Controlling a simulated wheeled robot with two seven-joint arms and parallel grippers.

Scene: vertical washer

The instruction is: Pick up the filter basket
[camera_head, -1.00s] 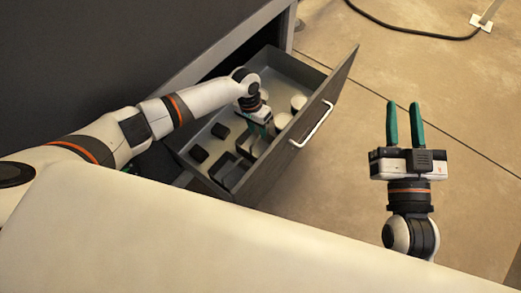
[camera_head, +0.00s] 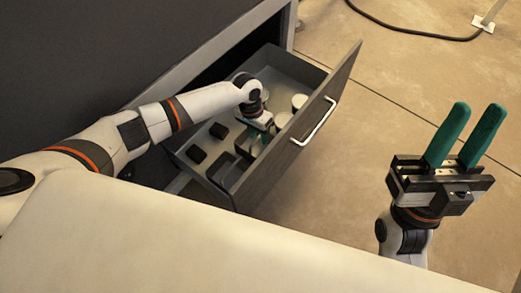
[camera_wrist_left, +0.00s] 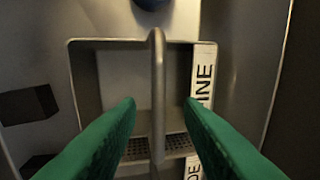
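The filter basket (camera_wrist_left: 175,144) shows in the left wrist view as a perforated metal grid in a rectangular compartment, with a narrow upright bar as its handle (camera_wrist_left: 157,85). My left gripper (camera_wrist_left: 160,104) is open, with one green finger on each side of the handle and a gap on both sides. In the head view my left gripper (camera_head: 256,142) reaches down into the open drawer, and its wrist and fingers hide much of the basket. My right gripper (camera_head: 478,107) is open and empty, out over the floor at the right.
The grey drawer (camera_head: 315,75) is pulled out, with a light bar handle (camera_head: 314,122) on its front. Inside are a white round cap (camera_head: 299,101) and dark blocks (camera_head: 196,154). A lettered label (camera_wrist_left: 203,75) stands beside the basket compartment.

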